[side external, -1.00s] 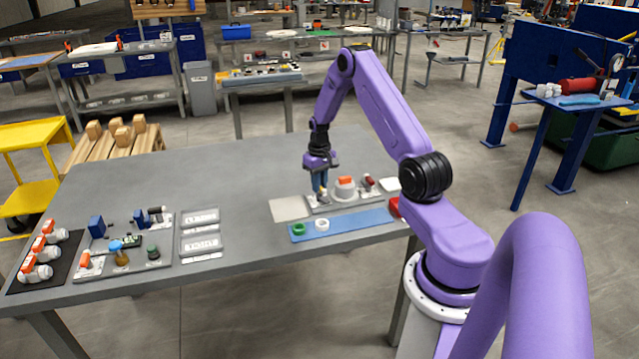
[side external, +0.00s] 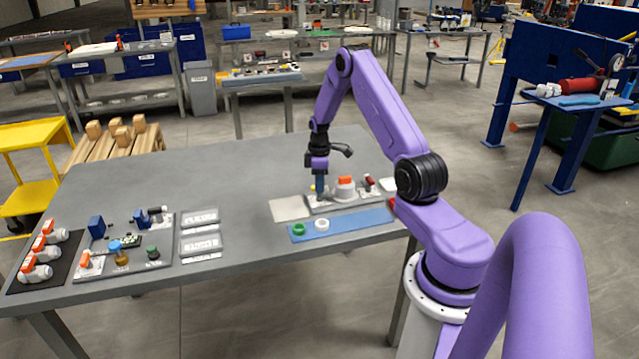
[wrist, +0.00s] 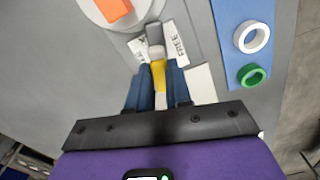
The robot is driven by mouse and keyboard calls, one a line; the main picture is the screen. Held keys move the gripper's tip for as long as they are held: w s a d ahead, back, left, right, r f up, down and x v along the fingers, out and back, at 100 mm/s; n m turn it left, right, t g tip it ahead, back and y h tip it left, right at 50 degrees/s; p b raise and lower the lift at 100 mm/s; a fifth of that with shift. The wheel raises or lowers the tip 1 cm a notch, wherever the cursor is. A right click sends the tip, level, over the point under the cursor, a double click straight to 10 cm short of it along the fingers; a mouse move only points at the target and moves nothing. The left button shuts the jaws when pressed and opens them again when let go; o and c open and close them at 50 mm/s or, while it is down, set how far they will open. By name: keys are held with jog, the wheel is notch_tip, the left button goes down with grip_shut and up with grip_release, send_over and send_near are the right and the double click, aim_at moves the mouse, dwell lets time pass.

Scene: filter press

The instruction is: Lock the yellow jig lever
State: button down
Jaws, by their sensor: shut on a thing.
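The yellow jig lever (wrist: 158,74) shows in the wrist view, running down from a grey block (wrist: 155,38) into my gripper (wrist: 158,92). The blue fingers are shut on it from both sides, hiding its lower end. A white label reading FREE (wrist: 178,45) lies to the right of the lever. A second white label (wrist: 138,50), partly hidden, lies to its left. The lever points between the two. In the side view my gripper (side external: 319,190) reaches down to the left end of the grey jig plate (side external: 345,201); the lever cannot be made out there.
A white round part with an orange top (side external: 345,184) stands right beside my gripper. A blue strip (side external: 350,224) with a green ring (side external: 298,229) and a white ring (side external: 321,224) lies in front. The table's middle (side external: 225,185) is mostly clear.

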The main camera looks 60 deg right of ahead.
jog(key=shift+r+n, duration=0.1)
jog(key=shift+n, duration=1.5)
jog(key=c, duration=1)
grip_release()
jog(key=shift+c, duration=0.2)
notch_tip(320, 180, up, 17)
jog(key=shift+r, duration=0.2)
